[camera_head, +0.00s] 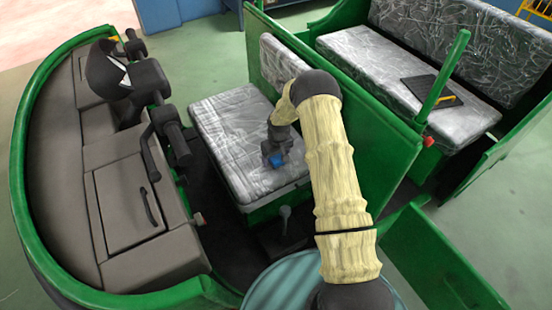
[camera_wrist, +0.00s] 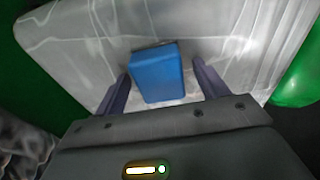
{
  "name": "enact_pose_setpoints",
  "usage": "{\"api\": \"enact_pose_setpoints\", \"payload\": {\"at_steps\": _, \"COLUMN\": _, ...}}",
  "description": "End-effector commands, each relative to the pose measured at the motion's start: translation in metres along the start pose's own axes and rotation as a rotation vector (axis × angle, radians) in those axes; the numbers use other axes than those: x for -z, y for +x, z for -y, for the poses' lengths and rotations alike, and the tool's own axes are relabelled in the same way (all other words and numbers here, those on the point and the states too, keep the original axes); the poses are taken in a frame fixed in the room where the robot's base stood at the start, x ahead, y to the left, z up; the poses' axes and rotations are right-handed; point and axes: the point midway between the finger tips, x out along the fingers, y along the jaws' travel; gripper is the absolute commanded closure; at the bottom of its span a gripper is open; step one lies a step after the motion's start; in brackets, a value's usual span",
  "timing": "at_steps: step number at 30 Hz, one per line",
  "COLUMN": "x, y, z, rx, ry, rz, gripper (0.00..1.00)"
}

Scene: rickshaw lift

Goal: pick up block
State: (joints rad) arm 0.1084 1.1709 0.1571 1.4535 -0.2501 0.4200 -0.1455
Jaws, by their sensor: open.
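A blue block (camera_wrist: 158,76) lies on the plastic-covered front seat (camera_wrist: 75,50) in the wrist view. In the head view the block (camera_head: 277,160) shows as a small blue patch, partly hidden by my gripper (camera_head: 275,158). In the wrist view my gripper (camera_wrist: 160,88) is open, with one finger to the left of the block and one to the right. Gaps show between the block and both fingers. I cannot tell exactly how high the fingertips are above the seat.
A green partition (camera_head: 375,135) stands right of the front seat. Behind it is a rear bench (camera_head: 385,70) with a dark tablet-like board (camera_head: 432,92). Handlebars (camera_head: 165,115) and a grey dashboard (camera_head: 130,200) are to the left. A lever (camera_head: 285,218) stands in front of the seat.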

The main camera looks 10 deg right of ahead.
Motion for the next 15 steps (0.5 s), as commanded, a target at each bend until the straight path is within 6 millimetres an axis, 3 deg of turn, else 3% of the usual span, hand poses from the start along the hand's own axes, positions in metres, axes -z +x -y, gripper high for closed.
{"api": "enact_pose_setpoints", "payload": {"at_steps": 14, "x": 0.0001, "y": -0.0003, "z": 0.0001, "rx": 0.0, "ry": 0.0, "rz": 0.0, "gripper": 0.27}}
{"api": "enact_pose_setpoints", "payload": {"at_steps": 15, "x": 0.0001, "y": -0.0003, "z": 0.0001, "rx": 0.0, "ry": 0.0, "rz": 0.0, "gripper": 0.33}}
